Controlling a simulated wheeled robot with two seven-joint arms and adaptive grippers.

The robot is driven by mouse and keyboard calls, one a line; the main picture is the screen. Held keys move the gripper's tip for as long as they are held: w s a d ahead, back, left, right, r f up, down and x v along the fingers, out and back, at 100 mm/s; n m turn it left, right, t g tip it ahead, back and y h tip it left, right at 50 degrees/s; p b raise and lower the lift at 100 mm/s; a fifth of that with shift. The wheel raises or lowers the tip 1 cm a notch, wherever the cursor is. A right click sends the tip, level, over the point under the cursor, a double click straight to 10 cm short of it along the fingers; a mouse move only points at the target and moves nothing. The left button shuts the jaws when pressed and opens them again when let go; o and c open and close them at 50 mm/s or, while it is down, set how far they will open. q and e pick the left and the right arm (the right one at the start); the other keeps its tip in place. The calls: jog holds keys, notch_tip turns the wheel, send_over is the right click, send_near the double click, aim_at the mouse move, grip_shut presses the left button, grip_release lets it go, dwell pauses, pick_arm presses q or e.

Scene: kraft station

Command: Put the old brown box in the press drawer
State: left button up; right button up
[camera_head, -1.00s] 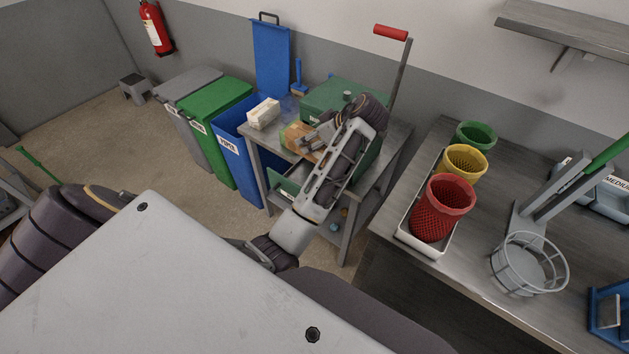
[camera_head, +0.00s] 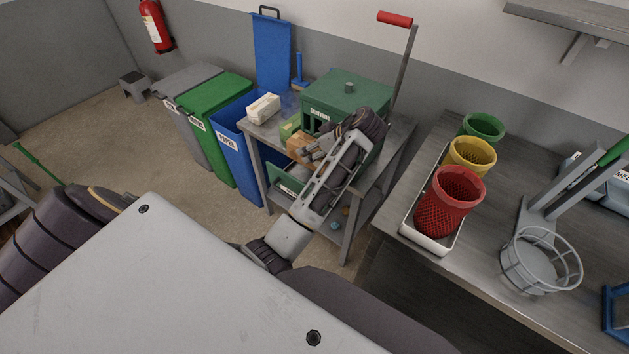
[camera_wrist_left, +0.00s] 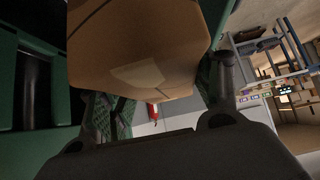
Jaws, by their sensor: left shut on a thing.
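The brown box (camera_head: 299,146) is held by my left gripper (camera_head: 312,150) in front of the green press (camera_head: 347,92). In the left wrist view the box (camera_wrist_left: 140,45), with a paler tape patch, fills the space between the two fingers, and the green press (camera_wrist_left: 30,150) is close at the left. I cannot tell whether the box touches the drawer. My right gripper is out of view.
A red-handled lever (camera_head: 395,19) rises behind. Blue (camera_head: 233,135) and green (camera_head: 215,118) bins stand left. A bench with coloured baskets (camera_head: 450,205) is right.

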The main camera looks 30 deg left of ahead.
aim_at(314, 170)
pick_arm(q)
jog(key=shift+f, duration=0.1)
dwell(0.3)
jog(key=shift+f, duration=3.1)
jog(key=shift+f+p, duration=0.4)
jog(key=shift+f, duration=1.45)
jog(key=shift+f, duration=0.1)
jog(key=o, duration=1.1)
